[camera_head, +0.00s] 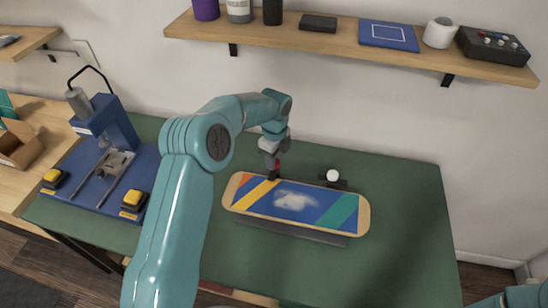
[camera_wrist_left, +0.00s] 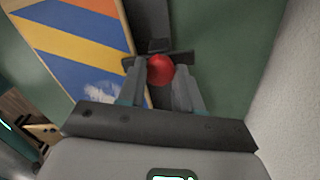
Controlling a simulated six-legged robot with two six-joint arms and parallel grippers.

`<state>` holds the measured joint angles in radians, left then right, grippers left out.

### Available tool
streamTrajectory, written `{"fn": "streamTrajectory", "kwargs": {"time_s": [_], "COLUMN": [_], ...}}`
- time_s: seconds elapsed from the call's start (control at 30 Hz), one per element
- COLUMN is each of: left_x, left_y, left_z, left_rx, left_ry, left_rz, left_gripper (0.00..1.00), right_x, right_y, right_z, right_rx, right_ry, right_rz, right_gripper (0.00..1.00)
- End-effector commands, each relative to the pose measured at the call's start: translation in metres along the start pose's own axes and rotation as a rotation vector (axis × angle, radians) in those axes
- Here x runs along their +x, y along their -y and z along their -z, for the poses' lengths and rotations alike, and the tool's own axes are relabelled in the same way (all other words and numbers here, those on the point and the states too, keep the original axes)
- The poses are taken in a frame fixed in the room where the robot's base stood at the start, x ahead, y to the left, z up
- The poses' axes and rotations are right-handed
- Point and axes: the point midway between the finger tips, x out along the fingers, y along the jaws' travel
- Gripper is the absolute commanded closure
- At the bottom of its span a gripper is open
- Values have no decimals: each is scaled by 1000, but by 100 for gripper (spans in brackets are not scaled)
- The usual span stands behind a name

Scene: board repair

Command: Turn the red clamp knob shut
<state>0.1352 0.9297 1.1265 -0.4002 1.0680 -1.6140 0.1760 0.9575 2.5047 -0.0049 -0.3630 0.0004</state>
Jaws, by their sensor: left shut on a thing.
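The red clamp knob (camera_wrist_left: 160,69) sits between the two fingers of my left gripper (camera_wrist_left: 158,84) in the left wrist view. The fingers are shut on it. In the head view my left gripper (camera_head: 272,166) reaches down behind the board's left end, and the knob is mostly hidden there. The skateboard deck (camera_head: 296,203) has orange, yellow, blue and green stripes and a whitish patch. It lies on a dark stand (camera_head: 290,232). A second clamp with a white knob (camera_head: 333,175) stands at the board's back edge, to the right. My right gripper is not in view.
A blue press (camera_head: 103,124) with yellow buttons (camera_head: 134,198) stands at the left of the green table (camera_head: 405,225). A wooden shelf (camera_head: 345,45) with several items hangs on the wall behind. The table's right side is clear.

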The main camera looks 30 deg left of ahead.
Motion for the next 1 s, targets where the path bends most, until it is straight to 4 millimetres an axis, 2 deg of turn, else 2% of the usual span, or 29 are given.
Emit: {"fn": "streamTrajectory", "kwargs": {"time_s": [0.03, 0.27, 0.3, 0.37, 0.7, 0.77, 1.0], "left_x": [2, 3, 3, 3, -2, -9, -53], "left_y": [0, -1, -1, -1, 0, 0, 1], "left_z": [6, 6, 6, 5, 2, 2, 3], "left_rx": [5, 5, 5, 4, 0, 0, 2], "left_ry": [-8, -9, -9, -9, -4, -3, -3], "left_rz": [-4, -6, -6, -6, -3, -2, 0], "left_gripper": [96, 96, 59, 40, 40, 40, 40], "right_x": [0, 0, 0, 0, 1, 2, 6], "right_y": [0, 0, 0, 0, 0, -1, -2], "right_z": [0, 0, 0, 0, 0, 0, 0], "right_rx": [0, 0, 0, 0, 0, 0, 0], "right_ry": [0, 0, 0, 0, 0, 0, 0], "right_rz": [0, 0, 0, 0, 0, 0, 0], "right_gripper": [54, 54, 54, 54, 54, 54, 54]}}
